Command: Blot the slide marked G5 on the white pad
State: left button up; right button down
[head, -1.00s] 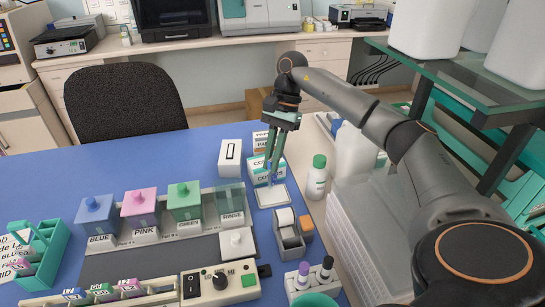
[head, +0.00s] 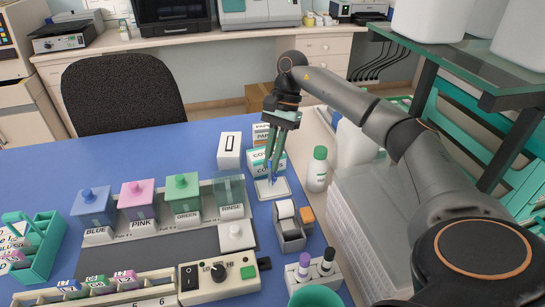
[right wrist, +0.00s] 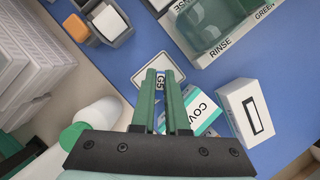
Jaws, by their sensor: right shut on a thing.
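The white pad (head: 284,191) lies on the blue mat, right of the staining jars; it also shows in the right wrist view (right wrist: 176,62). My right gripper (head: 271,174) points down over the pad. In the right wrist view, my right gripper (right wrist: 162,82) is shut on a slide with the label G5 (right wrist: 160,84). The slide is held on edge at the pad; whether its lower edge touches the pad I cannot tell. Most of the slide is hidden between the fingers. My left gripper is in neither view.
Boxes (head: 229,150) stand behind the pad, with a COVER box (head: 257,160) close to the fingers. A green-capped bottle (head: 318,168) stands to the right. A roll dispenser (head: 290,228) is in front. The RINSE jar (head: 230,192) stands left.

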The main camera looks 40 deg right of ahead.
jog(key=shift+a+f+b, duration=0.1)
jog(key=shift+f+b, duration=0.3)
jog(key=shift+f, duration=0.15)
dwell(0.4)
jog(key=shift+s+f, duration=0.15)
jog(key=shift+f, duration=0.05)
dwell(2.3)
jog(key=shift+r, duration=0.15)
jog(key=shift+r+p, duration=2.45)
jog(key=shift+r, duration=0.65)
